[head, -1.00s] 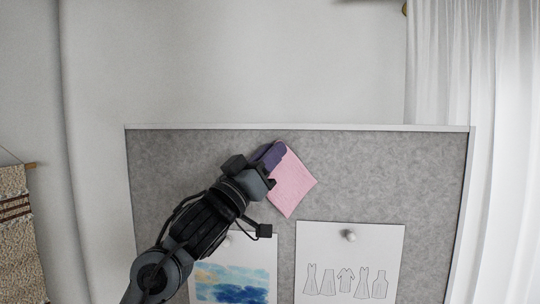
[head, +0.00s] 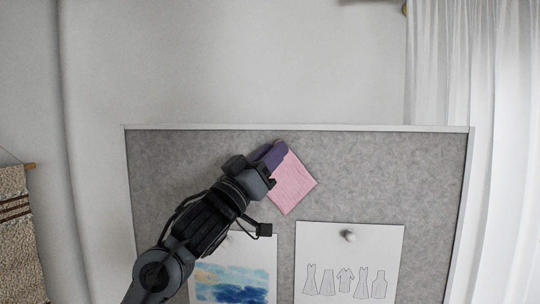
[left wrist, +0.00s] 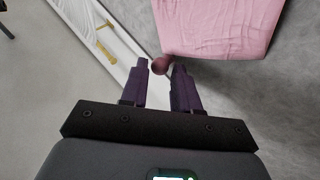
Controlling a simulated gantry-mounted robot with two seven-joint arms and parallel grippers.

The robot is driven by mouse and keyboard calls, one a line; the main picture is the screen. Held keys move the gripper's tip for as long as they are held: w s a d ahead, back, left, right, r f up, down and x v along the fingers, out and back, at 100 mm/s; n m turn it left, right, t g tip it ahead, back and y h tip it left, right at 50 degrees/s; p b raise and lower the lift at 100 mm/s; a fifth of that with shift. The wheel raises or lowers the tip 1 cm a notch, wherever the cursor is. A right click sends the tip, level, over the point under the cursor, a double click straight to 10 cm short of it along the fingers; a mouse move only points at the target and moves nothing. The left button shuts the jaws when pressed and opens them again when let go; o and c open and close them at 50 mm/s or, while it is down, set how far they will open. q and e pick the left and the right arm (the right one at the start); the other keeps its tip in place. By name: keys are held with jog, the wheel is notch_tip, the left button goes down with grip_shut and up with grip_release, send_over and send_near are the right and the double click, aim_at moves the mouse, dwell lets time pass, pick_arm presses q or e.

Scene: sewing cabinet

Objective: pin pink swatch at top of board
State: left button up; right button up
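The pink swatch (head: 293,184) lies tilted against the grey board (head: 400,170), near its top edge, with its upper left corner hidden behind my left gripper (head: 277,150). In the left wrist view the swatch (left wrist: 215,25) shows just beyond the gripper (left wrist: 160,68). A round maroon pin head (left wrist: 161,66) sits between the two purple fingertips, beside the swatch's edge. It nearly fills the gap, and I cannot tell whether the fingers grip it. Whether the pin goes through the cloth is unclear. My right gripper is not in view.
Below the swatch hang a blue watercolor (head: 233,283) and a sheet of garment drawings (head: 348,262) with a silver pin (head: 348,236). A white curtain (head: 505,150) hangs at right, a woven hanging (head: 18,235) at left. The board's upper right is clear.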

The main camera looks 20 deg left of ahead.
pick_arm(q)
jog(key=o, duration=0.3)
